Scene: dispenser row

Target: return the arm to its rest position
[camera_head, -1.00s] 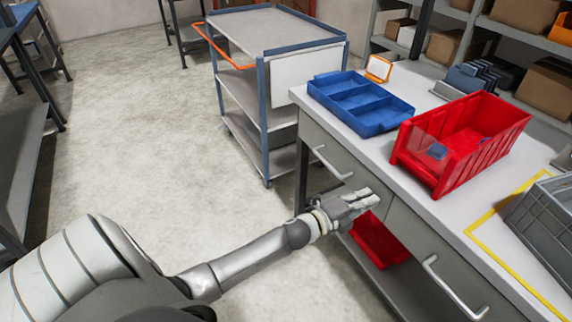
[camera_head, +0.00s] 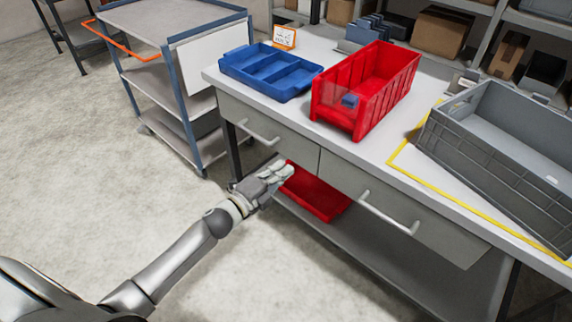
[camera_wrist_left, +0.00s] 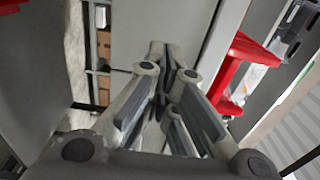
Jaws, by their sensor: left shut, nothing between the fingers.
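My left gripper (camera_head: 280,172) is shut and empty in the head view. It hangs in front of the workbench, below the bench top's front edge and near the drawer fronts. In the left wrist view its fingers (camera_wrist_left: 165,70) meet at their tips with nothing between them. My left arm reaches in from the lower left of the head view. My right gripper is not in view.
The workbench (camera_head: 375,152) carries a blue tray (camera_head: 270,73), a red bin (camera_head: 365,90) and a grey crate (camera_head: 505,160). Drawer handles (camera_head: 390,212) stick out in front. A red tray (camera_head: 316,193) sits on the lower shelf. A cart (camera_head: 165,70) stands behind left; the floor at left is clear.

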